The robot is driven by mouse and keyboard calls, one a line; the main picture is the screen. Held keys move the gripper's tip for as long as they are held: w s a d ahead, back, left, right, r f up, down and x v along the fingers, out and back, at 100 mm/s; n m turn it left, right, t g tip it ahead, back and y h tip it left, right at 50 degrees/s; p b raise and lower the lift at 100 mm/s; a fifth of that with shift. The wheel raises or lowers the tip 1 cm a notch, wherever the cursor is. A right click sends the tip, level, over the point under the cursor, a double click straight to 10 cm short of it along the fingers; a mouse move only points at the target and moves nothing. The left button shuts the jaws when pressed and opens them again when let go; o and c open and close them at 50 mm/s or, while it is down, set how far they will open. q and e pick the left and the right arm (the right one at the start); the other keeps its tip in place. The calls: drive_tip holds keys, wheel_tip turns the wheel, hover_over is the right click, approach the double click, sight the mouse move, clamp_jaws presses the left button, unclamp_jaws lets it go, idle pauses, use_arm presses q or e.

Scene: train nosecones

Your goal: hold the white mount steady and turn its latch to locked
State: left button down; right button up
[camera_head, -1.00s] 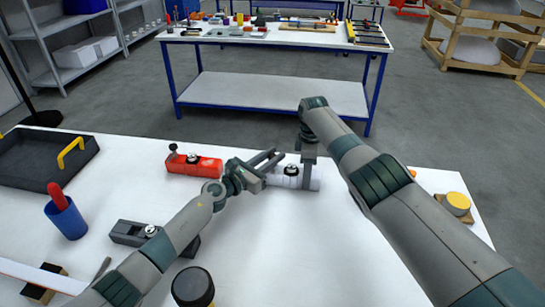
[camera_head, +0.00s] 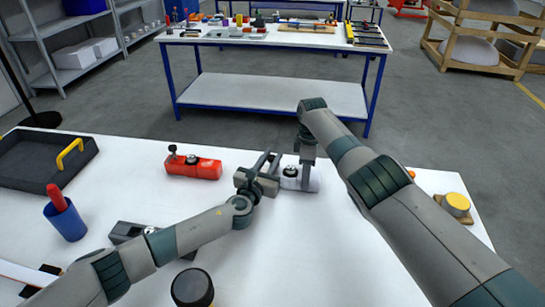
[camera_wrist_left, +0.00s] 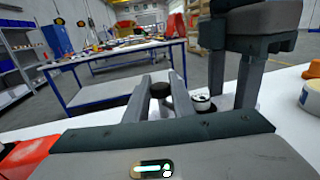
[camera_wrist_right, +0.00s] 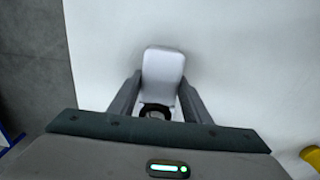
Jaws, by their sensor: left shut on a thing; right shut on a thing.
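The white mount (camera_head: 312,185) lies on the white table, with a silver and black round fitting (camera_head: 290,171) on top. It also shows in the right wrist view (camera_wrist_right: 163,68). My right gripper (camera_head: 307,178) points down and is shut on the mount's body, a finger on each side (camera_wrist_right: 155,100). My left gripper (camera_head: 267,161) is at the mount's left end, shut on the latch, whose dark round knob (camera_wrist_left: 160,89) shows between its fingers in the left wrist view. The left gripper hides the mount's left end in the head view.
A red mount (camera_head: 200,168) lies to the left, and a dark grey mount (camera_head: 125,231) is partly behind my left arm. A black tray (camera_head: 35,178), blue cup (camera_head: 66,222), black-lidded jar (camera_head: 193,288) and yellow-topped item (camera_head: 456,204) stand around.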

sight(271, 161)
use_arm(q)
drive_tip(key=shift+f+n+t+y, duration=0.1)
drive_tip(key=shift+n+t+y, duration=0.15)
drive_tip(key=shift+n+y, duration=0.9)
drive_tip(key=shift+f+n+t+y, duration=0.1)
drive_tip(key=shift+n+t+y, duration=0.15)
drive_tip(key=shift+n+y, duration=0.85)
drive_tip(key=shift+m+y, duration=0.35)
drive_tip(key=shift+y, duration=0.3)
drive_tip(key=shift+a, duration=0.1)
drive_tip(key=c, duration=1.5)
unclamp_jaws()
drive_tip(key=shift+r, duration=0.1)
drive_tip(key=shift+s, duration=3.75)
